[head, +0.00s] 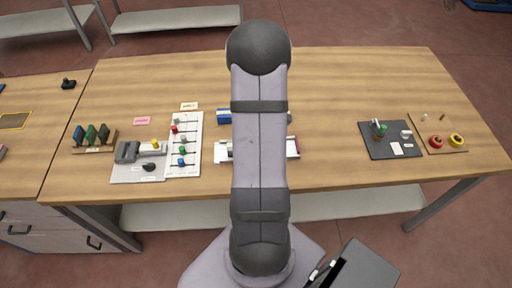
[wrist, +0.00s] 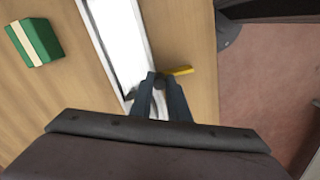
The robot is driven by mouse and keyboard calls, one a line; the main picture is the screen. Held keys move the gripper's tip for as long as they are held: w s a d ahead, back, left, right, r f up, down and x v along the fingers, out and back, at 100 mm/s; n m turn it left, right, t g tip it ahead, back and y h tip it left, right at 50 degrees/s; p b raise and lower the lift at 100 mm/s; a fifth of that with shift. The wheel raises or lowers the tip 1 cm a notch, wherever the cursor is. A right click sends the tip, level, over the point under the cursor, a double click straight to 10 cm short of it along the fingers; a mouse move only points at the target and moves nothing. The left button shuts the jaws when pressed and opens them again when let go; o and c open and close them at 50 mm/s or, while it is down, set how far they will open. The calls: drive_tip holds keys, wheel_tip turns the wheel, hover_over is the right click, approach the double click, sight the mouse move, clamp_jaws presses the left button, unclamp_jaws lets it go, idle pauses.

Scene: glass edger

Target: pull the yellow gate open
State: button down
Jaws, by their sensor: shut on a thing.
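The yellow gate (wrist: 180,71) shows in the wrist view as a short yellow bar at the right fingertip, beside a long pale panel in a grey frame (wrist: 116,40). My gripper (wrist: 160,80) is shut on a small dark grey knob between its fingertips. The knob seems to belong to the gate, but their join is hidden. In the head view my arm covers the gate and my gripper. Only the ends of a white device (head: 291,148) with a red edge show on either side of my arm.
A green box with a pale band (wrist: 35,42) lies left of the panel in the wrist view. In the head view, a white slider board (head: 197,155) stands left and a dark tray (head: 375,148) right. Bare wood lies between the arm and the dark tray.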

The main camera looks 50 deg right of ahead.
drive_tip(key=c, duration=1.7)
unclamp_jaws()
drive_tip(key=shift+o, duration=0.2)
drive_tip(key=shift+r, duration=0.1)
drive_tip(key=shift+r+b, duration=0.9)
drive_tip(key=shift+r, duration=2.7)
